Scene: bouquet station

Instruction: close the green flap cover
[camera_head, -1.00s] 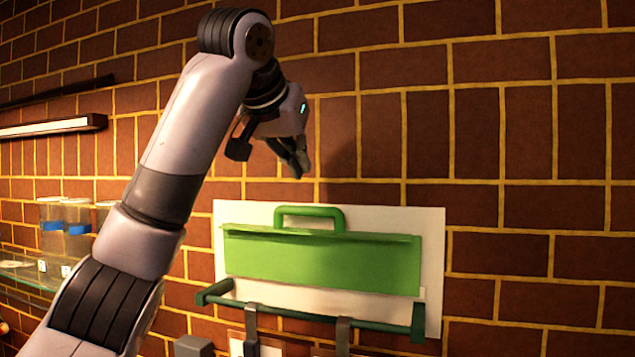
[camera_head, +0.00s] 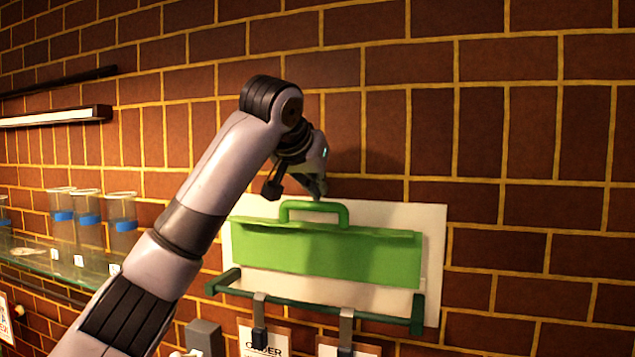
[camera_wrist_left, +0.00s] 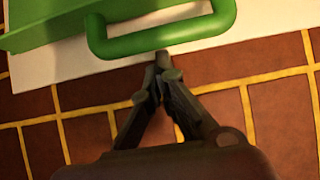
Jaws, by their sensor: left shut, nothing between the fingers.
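The green flap cover (camera_head: 330,252) is on a white board (camera_head: 433,240) on the brick wall. Its top edge juts out from the board, and a green loop handle (camera_head: 345,213) stands at its top. My left gripper (camera_head: 318,190) is shut and empty, just above the handle in the head view. In the left wrist view, the closed fingertips (camera_wrist_left: 163,60) are right by the handle's bar (camera_wrist_left: 150,42). I cannot tell whether they touch it. The flap's green edge (camera_wrist_left: 45,28) shows at the upper left there. My right gripper is not in view.
A dark green rail (camera_head: 320,302) with hanging clips (camera_head: 346,325) and order cards (camera_head: 270,338) runs below the flap. Clear containers with blue bands (camera_head: 88,215) stand on a glass shelf (camera_head: 60,262) at left. The wall right of the board is bare.

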